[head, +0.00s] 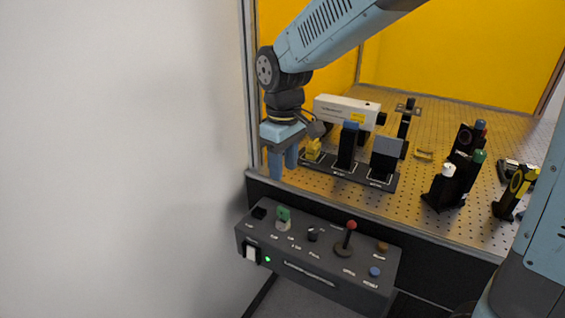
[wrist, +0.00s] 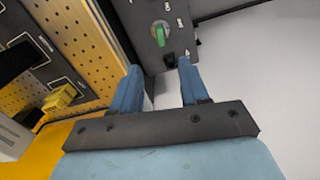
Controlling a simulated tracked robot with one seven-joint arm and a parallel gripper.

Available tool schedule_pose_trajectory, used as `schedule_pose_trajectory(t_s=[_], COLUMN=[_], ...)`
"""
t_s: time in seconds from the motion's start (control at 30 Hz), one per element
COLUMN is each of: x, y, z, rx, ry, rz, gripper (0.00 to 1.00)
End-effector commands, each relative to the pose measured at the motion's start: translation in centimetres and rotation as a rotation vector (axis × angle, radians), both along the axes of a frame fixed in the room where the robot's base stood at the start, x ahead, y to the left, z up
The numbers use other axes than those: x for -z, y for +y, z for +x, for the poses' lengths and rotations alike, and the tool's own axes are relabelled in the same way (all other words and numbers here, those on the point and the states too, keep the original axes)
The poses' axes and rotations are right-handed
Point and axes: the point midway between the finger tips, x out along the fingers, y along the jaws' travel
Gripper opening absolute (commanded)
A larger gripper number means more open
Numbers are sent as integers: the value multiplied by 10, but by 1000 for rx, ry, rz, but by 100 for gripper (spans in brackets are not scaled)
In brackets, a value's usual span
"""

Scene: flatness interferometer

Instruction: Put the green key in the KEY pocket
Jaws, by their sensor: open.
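The green key (head: 283,215) stands in a round switch on the dark control box, near its left end. It also shows in the wrist view (wrist: 160,36), upright in the switch with nothing around it. A dark square recess (head: 259,212) lies just left of the key on the box top; its label is too small to read, so I cannot tell if it is the KEY pocket. It shows in the wrist view (wrist: 169,60) between the fingertips' lines. My gripper (head: 279,162) is open and empty, above and behind the box. Its two blue fingers (wrist: 155,82) point toward the recess and key.
The control box also carries a red-topped joystick (head: 349,235), a black knob (head: 312,234), a white switch (head: 251,253) and a blue button (head: 375,272). Behind it is the perforated table (head: 330,188) with a black holder rack and several optics mounts. A white wall stands left.

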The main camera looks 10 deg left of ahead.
Motion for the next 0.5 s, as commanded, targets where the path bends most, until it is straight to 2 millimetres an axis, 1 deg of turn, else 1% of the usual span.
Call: schedule_pose_trajectory(t_s=[0.17,0.5], x=[15,68], y=[1,0], z=[0,-1], rx=[-2,-1], ry=[3,3], rz=[-3,-3], gripper=[45,45])
